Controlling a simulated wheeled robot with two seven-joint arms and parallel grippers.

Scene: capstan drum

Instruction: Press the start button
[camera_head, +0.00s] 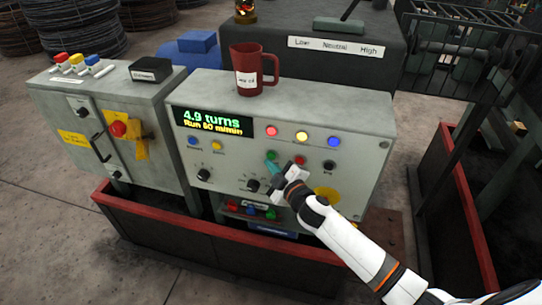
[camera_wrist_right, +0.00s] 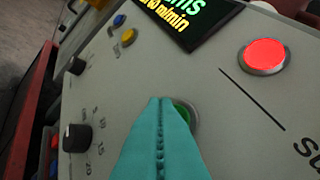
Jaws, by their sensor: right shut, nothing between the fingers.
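The green start button (camera_wrist_right: 188,112) is on the sloping grey panel (camera_head: 350,130), mostly hidden behind my right gripper's fingers in the right wrist view. My right gripper (camera_head: 271,168) has teal fingers, shut and empty, pointing at the button. Its fingers (camera_wrist_right: 160,105) fill the lower middle of the right wrist view. The tips overlap the button; I cannot tell whether they touch it. My left gripper is not in view.
A display (camera_head: 212,121) reads 4.9 turns. A lit red lamp (camera_head: 271,131) is above the button, and a red button (camera_head: 299,159) is to its right. Black knobs (camera_head: 253,185) are at lower left. A dark red mug (camera_head: 250,70) stands on top. A red-edged barrier (camera_head: 190,232) runs in front.

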